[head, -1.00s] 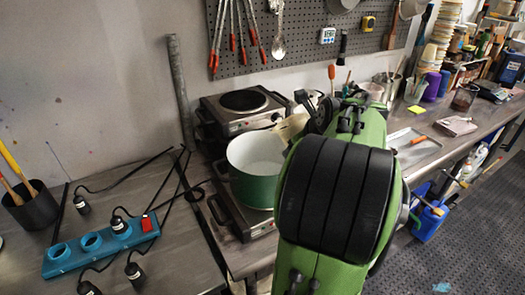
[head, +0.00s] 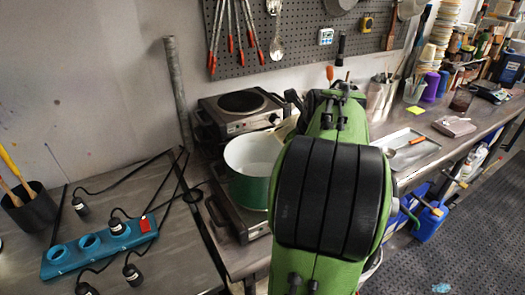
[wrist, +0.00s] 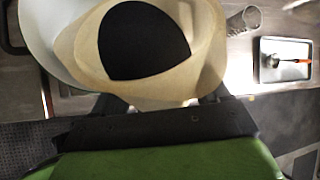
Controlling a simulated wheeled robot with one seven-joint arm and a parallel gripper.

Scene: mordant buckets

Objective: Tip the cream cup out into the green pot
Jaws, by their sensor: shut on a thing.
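The green pot (head: 248,190), white inside, stands on a hot plate in the head view, left of my arm. Its right side is hidden by my arm. The cream cup (head: 288,128) shows only as a small pale piece over the pot's far right rim. In the wrist view the cream cup (wrist: 207,50) fills the upper middle, with a dark patch (wrist: 145,40) inside; I cannot tell if this is its contents. My gripper (wrist: 160,104) is shut on the cup's near side. The pot's white rim (wrist: 55,25) appears behind the cup at upper left.
A second hot plate (head: 243,108) stands behind the pot. A blue power strip (head: 100,245) with cables lies on the left bench.

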